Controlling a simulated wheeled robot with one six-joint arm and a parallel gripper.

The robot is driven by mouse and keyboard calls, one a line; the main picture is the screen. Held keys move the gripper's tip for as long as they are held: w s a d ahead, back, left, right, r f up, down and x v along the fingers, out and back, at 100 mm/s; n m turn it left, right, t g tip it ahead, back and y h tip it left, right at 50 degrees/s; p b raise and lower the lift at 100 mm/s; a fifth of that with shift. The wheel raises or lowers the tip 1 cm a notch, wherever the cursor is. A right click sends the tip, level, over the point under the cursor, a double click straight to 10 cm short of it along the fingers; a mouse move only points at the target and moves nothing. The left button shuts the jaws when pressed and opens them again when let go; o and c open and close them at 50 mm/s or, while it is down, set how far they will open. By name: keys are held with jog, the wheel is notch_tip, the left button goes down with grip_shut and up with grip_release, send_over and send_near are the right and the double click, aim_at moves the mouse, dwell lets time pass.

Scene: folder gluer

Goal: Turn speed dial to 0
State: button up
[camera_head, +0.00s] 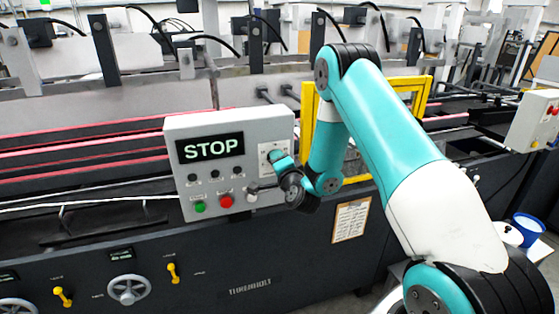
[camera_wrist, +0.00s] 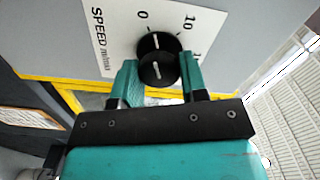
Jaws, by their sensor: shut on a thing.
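The black speed dial (camera_wrist: 157,66) sits on a white plate (camera_wrist: 118,35) marked "SPEED m/min", with 0 and 10 printed above the dial in the wrist view. A white line on the dial points roughly upward, between the 0 and the 10; the exact setting is hard to tell. My gripper (camera_wrist: 160,78) has its two teal fingers on either side of the dial and is shut on it. In the head view my gripper (camera_head: 279,159) is at the plate on the right of the grey control box (camera_head: 262,130), and mostly hides the dial.
The control box has a display (camera_head: 210,148) reading STOP, a green button (camera_head: 200,207), a red button (camera_head: 226,201) and several small black knobs. A yellow frame (camera_head: 307,115) stands behind my arm. A small lever-like part (camera_head: 262,189) shows below the plate, close to my wrist.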

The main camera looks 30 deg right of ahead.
jog(key=shift+n, duration=0.9)
jog(key=shift+f, duration=0.1)
jog(key=o, duration=0.9)
jog(key=shift+p, duration=0.3)
